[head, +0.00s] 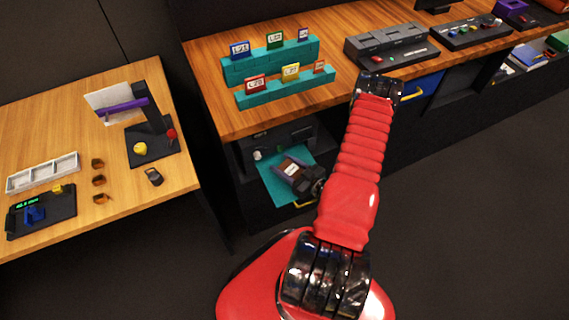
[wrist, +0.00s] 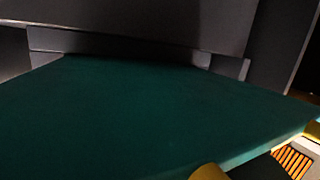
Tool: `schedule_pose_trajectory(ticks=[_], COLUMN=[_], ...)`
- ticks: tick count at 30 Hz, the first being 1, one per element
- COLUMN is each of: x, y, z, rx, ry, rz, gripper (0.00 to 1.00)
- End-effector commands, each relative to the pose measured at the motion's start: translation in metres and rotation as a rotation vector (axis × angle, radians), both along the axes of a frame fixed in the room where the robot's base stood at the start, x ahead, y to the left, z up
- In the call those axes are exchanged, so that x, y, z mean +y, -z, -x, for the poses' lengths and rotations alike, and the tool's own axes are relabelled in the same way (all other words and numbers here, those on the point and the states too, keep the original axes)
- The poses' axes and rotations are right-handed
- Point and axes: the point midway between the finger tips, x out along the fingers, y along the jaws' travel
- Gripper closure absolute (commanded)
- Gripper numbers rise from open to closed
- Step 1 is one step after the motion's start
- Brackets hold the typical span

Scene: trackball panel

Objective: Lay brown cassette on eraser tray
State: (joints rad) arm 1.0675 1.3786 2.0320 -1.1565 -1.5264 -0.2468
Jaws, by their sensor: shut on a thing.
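The brown cassette (head: 291,168), dark with a grey label, is at the end of my arm, tilted, over a teal-lined open drawer or tray (head: 274,188) below the bench top. My gripper (head: 306,181) is shut on it. The broad green surface (wrist: 140,110) fills most of that view. Whether the cassette touches the surface is not clear. No label marks which surface is the eraser tray.
The bench top (head: 212,98) overhangs the teal surface, with two teal stepped stands (head: 286,93) holding cards above. A dark housing (head: 273,142) is behind it. A wooden table (head: 60,118) with a white compartment tray (head: 42,172) stands left. Dark floor lies open at the right.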

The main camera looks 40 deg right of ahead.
Motion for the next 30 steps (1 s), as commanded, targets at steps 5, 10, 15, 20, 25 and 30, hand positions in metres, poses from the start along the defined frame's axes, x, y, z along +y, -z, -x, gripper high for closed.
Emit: schedule_pose_trajectory(ticks=[5,10,15,20,25,30], x=[0.0006,-0.0003,-0.0012,-0.0016,-0.0019,-0.0036], y=[-0.0003,0.001,0.0009,0.0008,0.0,-0.0013], z=[-0.0006,0.0,0.0007,0.001,0.0011,0.0076], rx=[-0.001,0.0,0.0,0.0,0.0,0.0], ry=[-0.002,0.0,0.003,0.004,0.005,0.007], rz=[0.001,0.001,0.0,0.001,0.001,0.001], gripper=[0.76,0.48,0.36,0.33,0.33,0.33])
